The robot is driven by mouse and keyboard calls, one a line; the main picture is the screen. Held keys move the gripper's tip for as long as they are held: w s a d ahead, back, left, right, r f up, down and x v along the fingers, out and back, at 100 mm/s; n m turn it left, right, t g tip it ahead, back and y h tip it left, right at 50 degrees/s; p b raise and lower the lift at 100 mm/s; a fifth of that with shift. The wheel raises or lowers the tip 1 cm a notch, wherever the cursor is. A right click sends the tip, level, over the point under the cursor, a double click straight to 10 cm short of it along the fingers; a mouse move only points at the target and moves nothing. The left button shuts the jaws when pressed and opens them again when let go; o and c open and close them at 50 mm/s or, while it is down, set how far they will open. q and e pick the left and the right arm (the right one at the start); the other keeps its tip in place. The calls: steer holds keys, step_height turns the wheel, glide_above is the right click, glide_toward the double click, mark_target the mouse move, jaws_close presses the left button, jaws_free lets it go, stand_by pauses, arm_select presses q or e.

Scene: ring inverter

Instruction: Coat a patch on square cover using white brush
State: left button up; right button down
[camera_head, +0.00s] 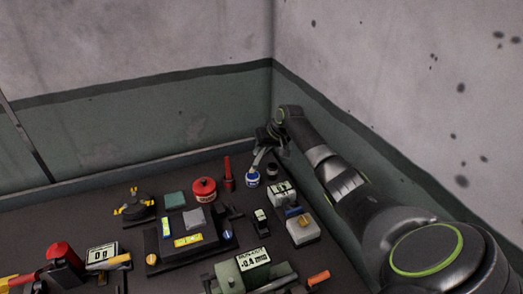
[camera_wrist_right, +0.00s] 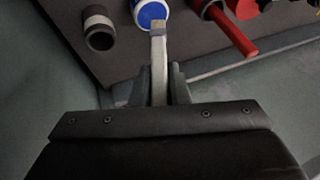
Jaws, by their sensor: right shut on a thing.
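My right gripper (camera_head: 267,138) is at the back corner of the table, shut on a pale brush (camera_head: 260,157). In the right wrist view the brush (camera_wrist_right: 159,70) stands out between the fingers (camera_wrist_right: 160,85). Its tan tip overlaps a blue and white jar (camera_wrist_right: 151,10); I cannot tell whether they touch. The jar also shows in the head view (camera_head: 252,179). A teal square piece (camera_head: 174,200) and a grey square piece (camera_head: 194,218) lie mid-table; I cannot tell which is the square cover. My left gripper is out of view.
A red round tin (camera_head: 204,189) and a red stick-like item (camera_head: 228,174) stand left of the jar. A small dark cylinder (camera_head: 272,171) stands to its right. A black block with yellow levels (camera_head: 187,240) and several devices crowd the front. Walls close off the back and right.

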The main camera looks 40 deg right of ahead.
steer(key=shift+f+b, duration=0.3)
steer(key=shift+f, duration=0.2)
stand_by(0.7)
steer(key=shift+f+p, duration=0.1)
steer(key=shift+p, duration=0.2)
stand_by(1.2)
step_height(320, 180, up, 7)
steer(key=p, duration=0.7)
stand_by(0.5)
stand_by(0.4)
